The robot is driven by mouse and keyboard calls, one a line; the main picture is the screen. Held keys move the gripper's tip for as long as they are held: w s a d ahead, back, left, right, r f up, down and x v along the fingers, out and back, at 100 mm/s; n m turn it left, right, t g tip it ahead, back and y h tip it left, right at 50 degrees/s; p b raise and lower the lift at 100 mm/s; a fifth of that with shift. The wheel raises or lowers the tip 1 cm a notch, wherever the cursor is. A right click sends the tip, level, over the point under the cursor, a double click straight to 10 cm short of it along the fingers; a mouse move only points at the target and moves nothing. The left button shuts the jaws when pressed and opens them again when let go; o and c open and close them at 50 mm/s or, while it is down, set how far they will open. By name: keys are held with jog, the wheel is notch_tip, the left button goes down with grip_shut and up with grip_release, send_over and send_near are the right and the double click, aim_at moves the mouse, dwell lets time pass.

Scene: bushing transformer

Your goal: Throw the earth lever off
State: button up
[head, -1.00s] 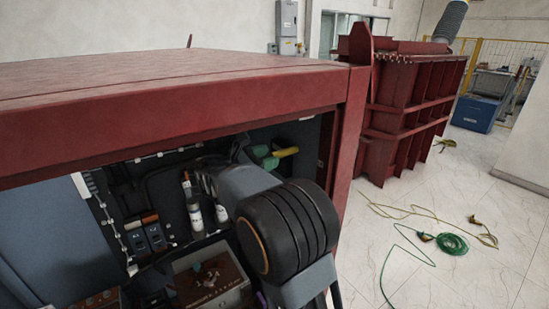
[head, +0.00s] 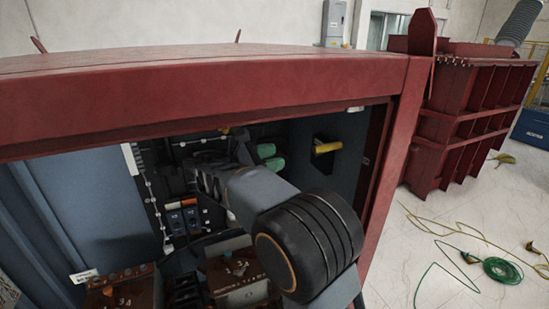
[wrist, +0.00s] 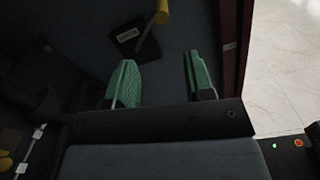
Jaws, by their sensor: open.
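The earth lever has a yellow handle (head: 327,147) on a black plate, mounted on the inner right wall of the red cabinet (head: 200,97). In the wrist view the yellow handle (wrist: 161,14) shows at the top edge, partly cut off, beside its labelled plate (wrist: 126,36). My gripper (head: 270,157) reaches inside the cabinet to the left of the lever, its green fingers apart. In the wrist view my gripper (wrist: 161,78) is open and empty, with the handle beyond the gap between the fingertips, apart from them.
The cabinet's right post (head: 392,150) stands close to the right of my arm. Switches (head: 182,218) and brown terminal blocks (head: 237,278) lie at the left and below. Outside, cables (head: 495,268) lie on the pale floor, near a red ribbed tank (head: 465,115).

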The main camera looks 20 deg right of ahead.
jog(key=s+a+f+m+t+y, duration=0.1)
jog(key=s+f+m+y, duration=0.2)
jog(key=f+y, duration=0.3)
jog(key=s+a+f+m+y, duration=0.1)
jog(key=s+f+m+y, duration=0.15)
jog(key=f, duration=0.65)
jog(key=s+a+f+m+t+y, duration=0.1)
jog(key=s+a+m+t+y, duration=0.2)
jog(key=s+m+y, duration=0.6)
jog(key=s+m, duration=0.1)
jog(key=s, duration=0.4)
jog(key=shift+f+b, duration=0.35)
jog(key=shift+s+m+y, duration=0.1)
jog(key=shift+m+y, duration=0.15)
jog(key=shift+c, duration=0.6)
